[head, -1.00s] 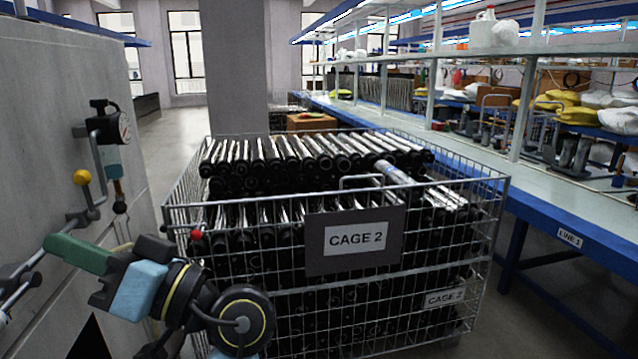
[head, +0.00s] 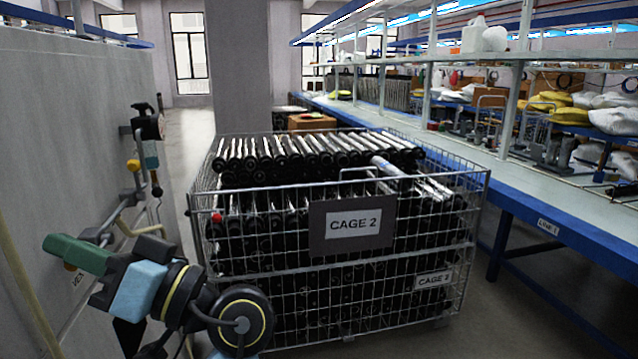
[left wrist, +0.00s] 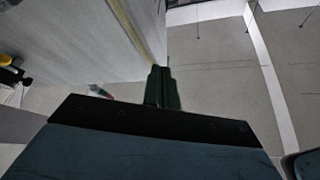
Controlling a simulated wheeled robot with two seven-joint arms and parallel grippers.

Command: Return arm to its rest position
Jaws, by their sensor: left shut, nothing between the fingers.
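My left gripper (head: 62,250) is at the lower left of the head view, with its green fingers pointing left toward the grey cabinet wall. In the left wrist view its two dark green fingers (left wrist: 162,88) are together with nothing between them. A wire cage (head: 334,300) labelled CAGE 2 stands to the right of my left arm. It is filled with stacked black tubes (head: 300,158) with shiny ends. My left gripper is apart from the cage. My right gripper is in neither view.
A grey cabinet (head: 70,130) stands at the left, with a gauge and valve fitting (head: 148,140) on its side. A long blue-edged workbench (head: 540,225) with shelves runs along the right. Open floor (head: 188,135) lies between cabinet and cage, toward the windows.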

